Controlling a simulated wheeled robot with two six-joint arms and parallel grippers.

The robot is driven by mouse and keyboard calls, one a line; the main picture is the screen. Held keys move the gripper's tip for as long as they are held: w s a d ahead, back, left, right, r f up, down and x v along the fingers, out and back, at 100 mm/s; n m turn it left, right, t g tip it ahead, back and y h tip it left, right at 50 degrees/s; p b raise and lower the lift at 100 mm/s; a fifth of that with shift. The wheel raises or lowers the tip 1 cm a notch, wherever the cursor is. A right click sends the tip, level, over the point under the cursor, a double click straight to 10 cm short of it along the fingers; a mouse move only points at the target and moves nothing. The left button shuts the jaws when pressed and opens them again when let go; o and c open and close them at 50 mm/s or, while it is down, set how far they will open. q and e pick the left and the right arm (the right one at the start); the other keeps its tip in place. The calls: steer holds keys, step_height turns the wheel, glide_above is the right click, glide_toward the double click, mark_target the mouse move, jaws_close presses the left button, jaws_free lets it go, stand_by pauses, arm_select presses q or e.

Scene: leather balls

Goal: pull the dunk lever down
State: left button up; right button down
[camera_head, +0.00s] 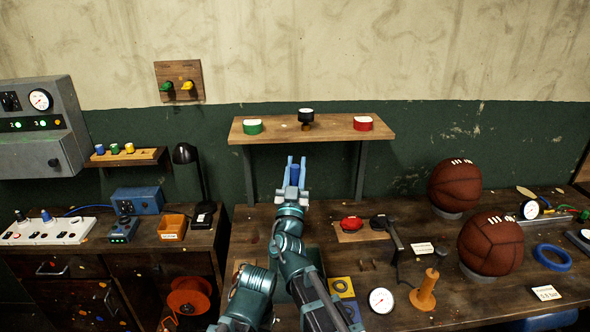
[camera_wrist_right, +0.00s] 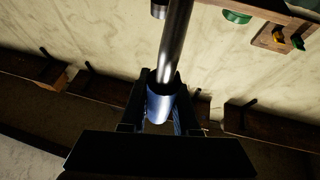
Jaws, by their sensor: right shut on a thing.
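My right gripper (camera_head: 295,167) reaches up the middle of the head view, in front of the wall shelf. In the right wrist view, my right gripper (camera_wrist_right: 161,112) is shut on a blue grip (camera_wrist_right: 160,103) at the end of a grey metal rod (camera_wrist_right: 176,42). I take this rod to be the dunk lever. Its upper end runs out of the top of that view. In the head view, a small blue part (camera_head: 294,174) shows between the fingers, but the rod cannot be made out. My left gripper is not in view.
A wooden shelf (camera_head: 340,126) carries green, black and red round pieces behind the gripper. Two brown balls (camera_head: 455,186) (camera_head: 491,243) stand on the bench at the right. A black desk lamp (camera_head: 187,154) and a blue box (camera_head: 137,200) are at the left.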

mark_target(296, 182)
steer(key=shift+s+f+t+h+b, duration=0.15)
steer(key=shift+s+f+t+b, duration=0.15)
steer(key=shift+s+f+b, duration=0.35)
steer(key=shift+s+f+t+h+b, duration=0.15)
steer(key=shift+s+f+t+b, duration=0.2)
steer(key=shift+s+b, duration=0.45)
steer(key=c, duration=0.7)
jaws_free()
steer(key=shift+o, duration=0.2)
steer(key=shift+w, duration=0.1)
